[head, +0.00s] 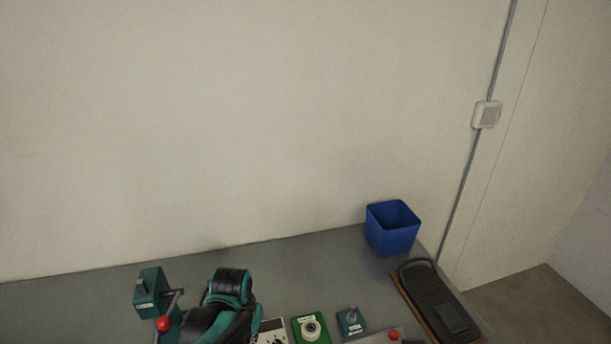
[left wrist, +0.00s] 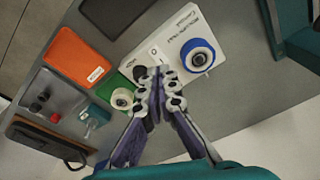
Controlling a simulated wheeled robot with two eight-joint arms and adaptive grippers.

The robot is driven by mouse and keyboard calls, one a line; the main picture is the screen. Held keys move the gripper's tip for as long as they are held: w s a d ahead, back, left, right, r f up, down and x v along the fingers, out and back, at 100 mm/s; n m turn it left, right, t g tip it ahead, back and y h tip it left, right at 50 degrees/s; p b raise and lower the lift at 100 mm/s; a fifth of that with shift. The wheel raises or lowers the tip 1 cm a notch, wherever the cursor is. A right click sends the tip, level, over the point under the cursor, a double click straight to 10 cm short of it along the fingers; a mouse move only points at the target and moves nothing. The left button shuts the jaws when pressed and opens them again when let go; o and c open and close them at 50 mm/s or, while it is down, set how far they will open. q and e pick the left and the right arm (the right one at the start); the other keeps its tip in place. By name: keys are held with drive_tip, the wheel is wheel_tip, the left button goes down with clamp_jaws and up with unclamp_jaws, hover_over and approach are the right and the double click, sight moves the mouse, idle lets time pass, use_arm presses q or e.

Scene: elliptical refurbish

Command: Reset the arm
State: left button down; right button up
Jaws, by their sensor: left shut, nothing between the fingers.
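My left gripper shows in the left wrist view (left wrist: 158,76). Its two fingers are together at the tips, with nothing between them. It hangs above the bench, in front of a white box (left wrist: 163,38) with a blue-ringed round button (left wrist: 201,56). In the head view, my teal and black left arm reaches in at the bottom, and its fingertips cannot be made out there. My right gripper is in neither view.
A grey bench (head: 290,270) runs along a bare wall. A blue bin (head: 391,238), black tray (head: 437,300), green block with a round dial (head: 311,328), teal box with a knob (head: 351,320) and teal lever device (head: 149,289) stand on it. An orange box (left wrist: 78,56) lies nearby.

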use_arm(q)
drive_tip(key=s+a+n+t+b, duration=0.1)
drive_tip(key=s+t+b, duration=0.1)
drive_tip(key=s+b, duration=0.2)
drive_tip(key=s+a+f+n+t+b, duration=0.1)
drive_tip(key=s+a+t+b, duration=0.1)
drive_tip(key=s+t+b, duration=0.1)
drive_tip(key=shift+s+a+t+b, duration=0.25)
drive_tip(key=shift+s+t+b, duration=0.05)
drive_tip(key=shift+s+b, duration=0.6)
